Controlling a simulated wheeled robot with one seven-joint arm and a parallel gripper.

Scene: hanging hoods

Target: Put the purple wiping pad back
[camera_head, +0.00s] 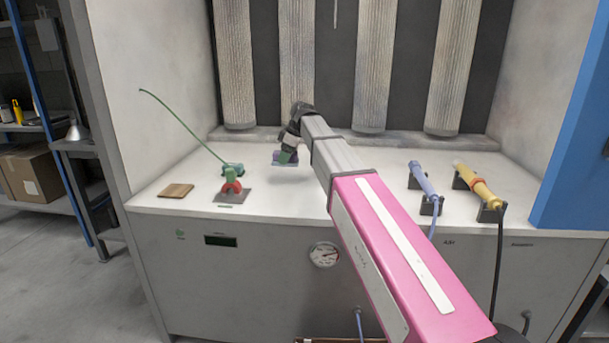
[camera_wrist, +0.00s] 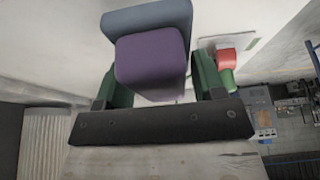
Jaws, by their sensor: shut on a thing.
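The purple wiping pad (camera_head: 284,160) is at my gripper (camera_head: 291,152), over the white counter (camera_head: 330,205) toward the back in the head view. In the wrist view the purple pad (camera_wrist: 151,58) sits between the green fingers of my gripper (camera_wrist: 163,78), which is shut on it. A blue-grey block (camera_wrist: 145,17) shows just beyond the purple part; I cannot tell whether the two are joined. Whether the pad touches the counter or hangs just above it is unclear. My arm covers the middle of the counter.
Blue (camera_head: 422,178) and yellow (camera_head: 478,184) tools rest in holders at right. Ribbed columns (camera_head: 297,65) stand behind.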

